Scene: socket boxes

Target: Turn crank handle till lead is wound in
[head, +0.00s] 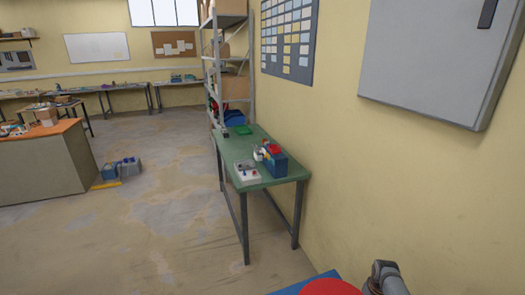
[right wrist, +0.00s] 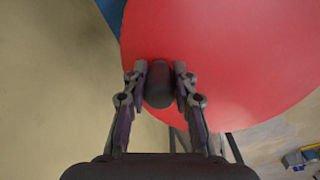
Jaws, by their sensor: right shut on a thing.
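A dark, rounded crank handle (right wrist: 158,88) stands out in front of a large red disc (right wrist: 225,50) in the right wrist view. My right gripper (right wrist: 160,76) is shut on the handle, with one finger on each side. The top of the red disc (head: 331,287) also shows at the bottom edge of the head view, with a blue surface (head: 303,285) beside it. Part of my right arm shows just right of the disc there. No lead can be made out. My left gripper is in neither view.
A green table (head: 232,153) along the wall carries a blue box (head: 275,164) with red on top and a pale box (head: 247,173). A grey cabinet (head: 440,50) hangs on the right wall. The floor left of the table is open.

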